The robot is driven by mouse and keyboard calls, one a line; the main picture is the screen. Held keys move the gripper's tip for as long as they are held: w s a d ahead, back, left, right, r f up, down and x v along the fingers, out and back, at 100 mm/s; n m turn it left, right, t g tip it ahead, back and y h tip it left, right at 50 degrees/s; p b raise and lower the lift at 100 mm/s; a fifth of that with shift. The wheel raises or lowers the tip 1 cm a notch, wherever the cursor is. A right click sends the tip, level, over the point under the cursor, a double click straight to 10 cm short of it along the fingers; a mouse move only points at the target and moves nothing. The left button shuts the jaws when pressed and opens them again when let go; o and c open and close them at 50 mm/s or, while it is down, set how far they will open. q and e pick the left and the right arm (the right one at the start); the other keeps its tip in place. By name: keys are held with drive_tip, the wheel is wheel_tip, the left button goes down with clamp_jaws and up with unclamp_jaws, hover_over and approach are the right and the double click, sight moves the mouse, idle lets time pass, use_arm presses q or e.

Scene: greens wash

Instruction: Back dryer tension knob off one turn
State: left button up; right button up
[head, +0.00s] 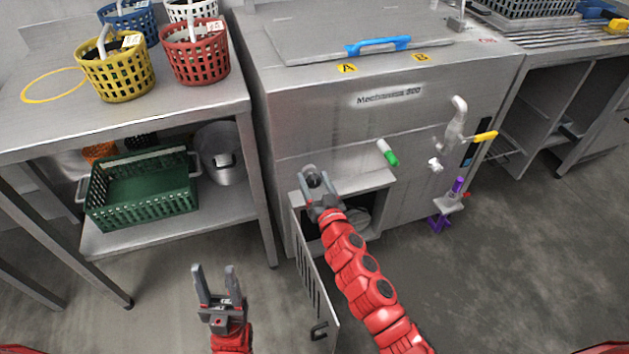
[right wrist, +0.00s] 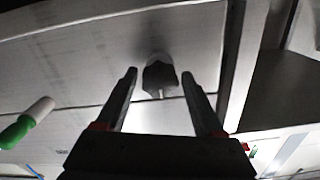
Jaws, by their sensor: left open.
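The machine (head: 300,115), a steel cabinet labelled "Mechanus 800", stands in the middle of the head view. A dark lobed knob with a short pale pin (right wrist: 160,75) sits on its panel in the right wrist view. In the head view the knob (head: 313,178) is partly hidden by my right gripper (head: 313,186). That gripper is open, its fingers (right wrist: 159,77) on either side of the knob with visible gaps in the wrist view. I cannot tell how deep the knob lies between them. My left gripper (head: 216,270) is open and empty over the floor, left of the open cabinet door.
The slotted door (head: 315,285) hangs open below the right gripper. A green-and-white handle (head: 388,152), a yellow-handled lever (head: 485,136) and a purple fitting (head: 439,222) stick out on the right. A table with baskets (head: 195,55) and a green crate (head: 143,190) stands left.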

clamp_jaws()
drive_tip(key=shift+n, duration=0.4)
